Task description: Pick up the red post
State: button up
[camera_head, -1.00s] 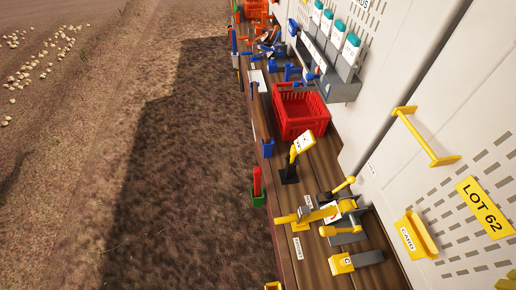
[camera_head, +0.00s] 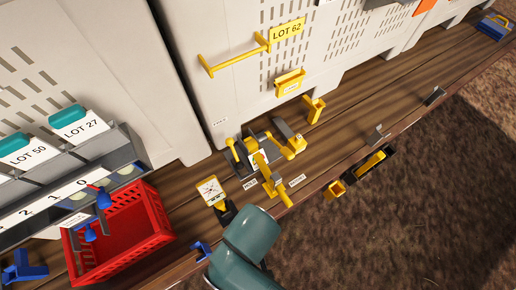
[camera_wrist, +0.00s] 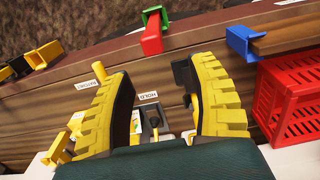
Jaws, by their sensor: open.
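The red post (camera_wrist: 152,38) stands out in the wrist view at the top centre, in a green holder (camera_wrist: 154,14) at the table's edge. My gripper (camera_wrist: 155,75) has two yellow and black fingers spread wide, with nothing between them. The post lies beyond the fingertips, roughly in line with the gap. In the head view I cannot make out the post; my teal arm covers the bottom middle, and the fingers are not clear there.
A blue bracket (camera_wrist: 243,42) and red crate (camera_wrist: 290,100) lie to the right in the wrist view. A yellow lever device (camera_head: 262,160) stands on the wooden table (camera_head: 335,140). A yellow-headed stand (camera_head: 212,192) is near my arm. Grey bins stand behind.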

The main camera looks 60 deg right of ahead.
jog(key=f, duration=0.5)
jog(key=f+b, duration=0.1)
jog(key=f, duration=0.4)
jog(key=shift+d, duration=0.2)
jog(key=f, duration=0.3)
jog(key=f+p, duration=0.1)
jog(key=f, duration=0.1)
jog(key=shift+s+d+f, duration=0.1)
jog(key=shift+s+d, duration=0.1)
jog(key=shift+s, duration=0.2)
grip_shut()
